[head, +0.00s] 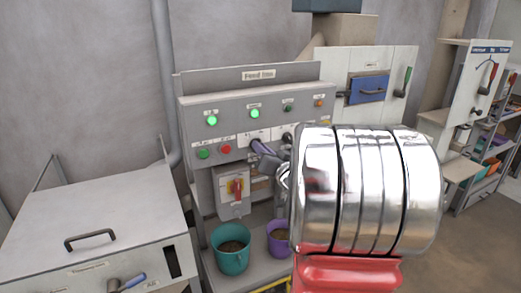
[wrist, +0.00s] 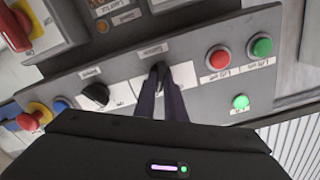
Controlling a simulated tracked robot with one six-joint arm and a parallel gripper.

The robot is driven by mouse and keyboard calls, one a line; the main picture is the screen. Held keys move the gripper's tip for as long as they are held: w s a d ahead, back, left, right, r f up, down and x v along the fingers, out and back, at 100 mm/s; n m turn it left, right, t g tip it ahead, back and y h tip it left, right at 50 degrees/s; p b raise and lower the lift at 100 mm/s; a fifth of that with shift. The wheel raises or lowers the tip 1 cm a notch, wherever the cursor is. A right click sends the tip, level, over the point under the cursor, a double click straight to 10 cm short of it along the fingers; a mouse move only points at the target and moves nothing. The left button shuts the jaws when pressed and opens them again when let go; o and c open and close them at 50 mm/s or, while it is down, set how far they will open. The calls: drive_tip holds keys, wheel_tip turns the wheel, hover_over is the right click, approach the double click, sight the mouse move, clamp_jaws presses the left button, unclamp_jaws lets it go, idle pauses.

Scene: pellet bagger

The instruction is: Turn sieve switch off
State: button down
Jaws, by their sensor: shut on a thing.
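The grey control panel (head: 246,104) carries lamps, buttons and dark rotary switches. My gripper (head: 257,147) is at the lower row of the panel, right of the red button. In the wrist view my gripper (wrist: 160,74) is shut on a dark switch knob (wrist: 158,68). The fingers hide most of this knob, and I cannot read its label or tell its setting. A second black switch knob (wrist: 96,95) sits beside it, apart from my fingers; it also shows in the head view (head: 287,137).
Red (wrist: 218,58) and green (wrist: 261,46) buttons sit close to my fingers. A red-and-yellow switch (head: 236,188) is on a box below the panel. A teal bucket (head: 231,257) and a purple bucket (head: 278,238) hold pellets underneath. A lidded bin (head: 92,212) stands left.

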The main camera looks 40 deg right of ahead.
drive_tip(key=n, duration=1.1)
drive_tip(key=shift+a, duration=0.25)
drive_tip(key=shift+w+n, duration=0.1)
drive_tip(key=shift+n, duration=0.2)
drive_tip(key=c, duration=1.8)
unclamp_jaws()
drive_tip(key=shift+c, duration=0.2)
drive_tip(key=v, duration=1.4)
drive_tip(key=shift+w, duration=0.1)
